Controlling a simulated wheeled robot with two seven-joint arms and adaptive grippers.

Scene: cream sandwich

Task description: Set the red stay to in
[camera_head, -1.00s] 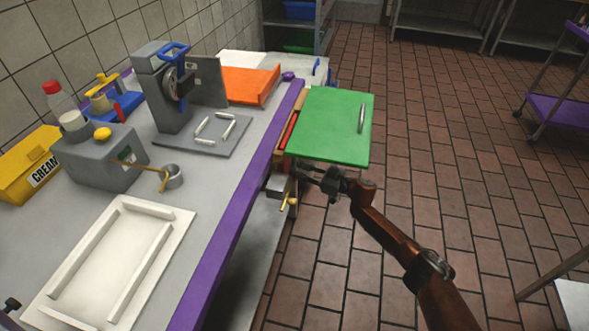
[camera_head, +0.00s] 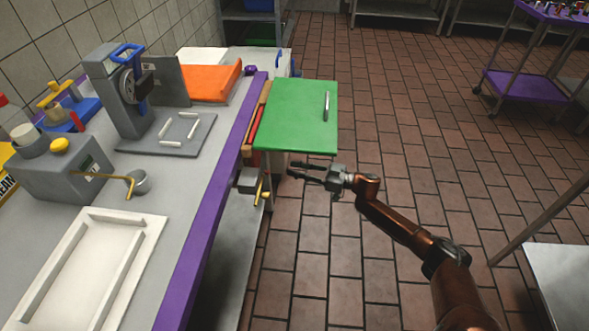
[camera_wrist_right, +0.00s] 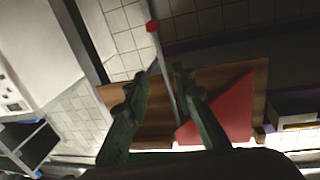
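The red stay appears in the right wrist view as a red triangular panel (camera_wrist_right: 222,112) against a wooden board (camera_wrist_right: 150,118). In the head view a red strip (camera_head: 257,122) shows at the bench edge beside the green flap (camera_head: 294,110); I cannot tell if it is the same part. The flap hides what lies beneath it. My right gripper (camera_head: 292,170) is open and empty, just below the flap's near edge. In the wrist view its two fingers (camera_wrist_right: 158,86) are apart, the right one overlapping the red panel. Contact cannot be told. My left gripper is out of view.
A grey block with a brass handle (camera_head: 261,190) sticks out from the bench side, left of my fingertips. The bench (camera_head: 190,225) with its purple edge carries a white tray (camera_head: 138,226) and a grey press (camera_head: 112,100).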

